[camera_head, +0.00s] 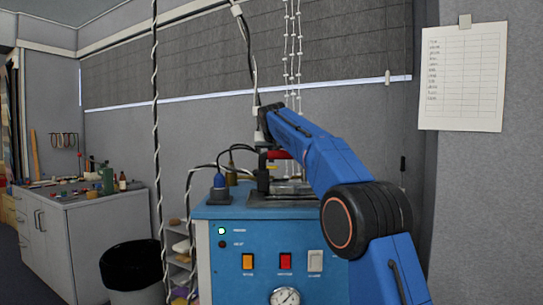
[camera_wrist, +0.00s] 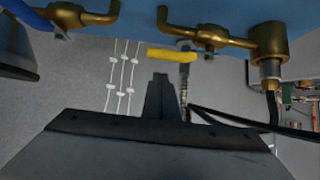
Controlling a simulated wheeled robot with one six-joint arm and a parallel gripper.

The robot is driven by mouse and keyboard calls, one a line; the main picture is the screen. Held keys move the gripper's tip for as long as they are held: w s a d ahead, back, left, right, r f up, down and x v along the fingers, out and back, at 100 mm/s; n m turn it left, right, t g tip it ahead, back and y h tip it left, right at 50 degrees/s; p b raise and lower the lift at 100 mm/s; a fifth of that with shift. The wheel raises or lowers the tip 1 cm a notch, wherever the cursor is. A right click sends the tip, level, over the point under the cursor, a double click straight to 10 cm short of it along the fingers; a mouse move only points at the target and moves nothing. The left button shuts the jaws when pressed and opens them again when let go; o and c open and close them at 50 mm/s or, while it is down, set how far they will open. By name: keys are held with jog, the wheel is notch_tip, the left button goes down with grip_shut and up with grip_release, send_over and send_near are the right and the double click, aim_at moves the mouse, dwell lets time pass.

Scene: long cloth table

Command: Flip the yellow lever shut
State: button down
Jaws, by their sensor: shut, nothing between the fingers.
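The yellow lever (camera_wrist: 180,54) shows in the wrist view, lying sideways across the picture by a brass pipe fitting (camera_wrist: 195,32). My gripper (camera_wrist: 159,78) is shut and empty; its fingertips appear just below the lever in the picture. I cannot tell whether they touch it.
A second brass pipe (camera_wrist: 85,17) and a brass cylinder (camera_wrist: 267,42) stand either side of the lever. Black cables (camera_wrist: 235,122) run close by. A red handle (camera_head: 278,154) shows near my gripper.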

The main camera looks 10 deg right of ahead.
jog(key=shift+s+a+f, duration=0.2)
jog(key=shift+s+f, duration=0.4)
jog(key=shift+s, duration=0.35)
jog(key=shift+s+a+m+h, duration=0.1)
jog(key=shift+s+m+h, duration=0.2)
jog(key=shift+m+h, duration=0.3)
jog(key=s+a+m+g+h, duration=0.3)
jog(key=s+a+m+h, duration=0.1)
jog(key=a+m+h, duration=0.1)
jog(key=shift+a+m, duration=0.2)
jog(key=shift+m, duration=0.6)
dwell(0.5)
jog(key=shift+w+d, duration=0.15)
jog(key=shift+w, duration=0.55)
